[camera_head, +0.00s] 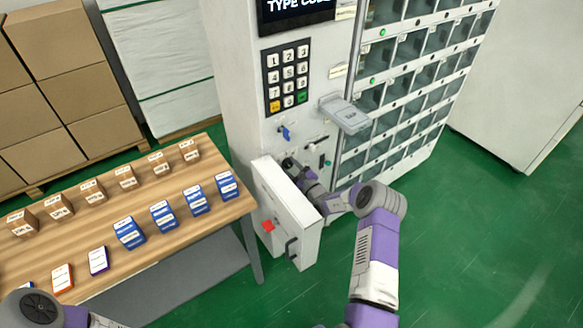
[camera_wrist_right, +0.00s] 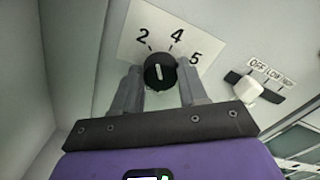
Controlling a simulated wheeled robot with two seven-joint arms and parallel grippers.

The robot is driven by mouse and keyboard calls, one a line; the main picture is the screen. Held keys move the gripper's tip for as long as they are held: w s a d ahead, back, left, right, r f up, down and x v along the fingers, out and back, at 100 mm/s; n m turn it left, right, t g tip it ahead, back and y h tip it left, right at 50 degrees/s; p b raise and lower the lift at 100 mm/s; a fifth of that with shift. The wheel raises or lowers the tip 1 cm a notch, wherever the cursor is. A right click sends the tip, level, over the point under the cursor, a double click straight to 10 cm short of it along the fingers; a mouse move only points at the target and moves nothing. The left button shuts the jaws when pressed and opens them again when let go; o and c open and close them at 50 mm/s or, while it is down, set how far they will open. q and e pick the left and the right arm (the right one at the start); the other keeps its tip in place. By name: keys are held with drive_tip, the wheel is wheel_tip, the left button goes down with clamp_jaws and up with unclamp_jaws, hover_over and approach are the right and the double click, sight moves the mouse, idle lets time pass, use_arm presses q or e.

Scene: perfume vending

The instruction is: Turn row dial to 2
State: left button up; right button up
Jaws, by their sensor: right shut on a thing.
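The row dial (camera_wrist_right: 160,72) is a black round knob on a white label plate marked 2, 4 and 5. Its short white pointer line stands nearly upright, between the 2 and the 4. My right gripper (camera_wrist_right: 160,88) has one grey finger on each side of the knob and is shut on it. In the head view my right gripper (camera_head: 292,166) reaches into the machine's front behind the open door, where the dial is mostly hidden. Of my left arm only a part shows at the lower left; its gripper is out of view.
An open white door (camera_head: 285,212) stands out close to my right wrist. A slider switch (camera_wrist_right: 255,90) marked OFF, LOW and HIGH sits right of the dial. A keypad (camera_head: 287,76) and a grey tray (camera_head: 346,115) are above. A wooden table (camera_head: 110,215) with small boxes stands left.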

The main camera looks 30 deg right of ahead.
drive_tip(key=shift+f+n, duration=0.1)
drive_tip(key=shift+n, duration=1.4)
drive_tip(key=o, duration=1)
drive_tip(key=shift+o, duration=0.2)
drive_tip(key=s+p, duration=0.1)
drive_tip(key=s, duration=0.6)
drive_tip(key=shift+s+d, duration=0.25)
drive_tip(key=shift+s, duration=0.05)
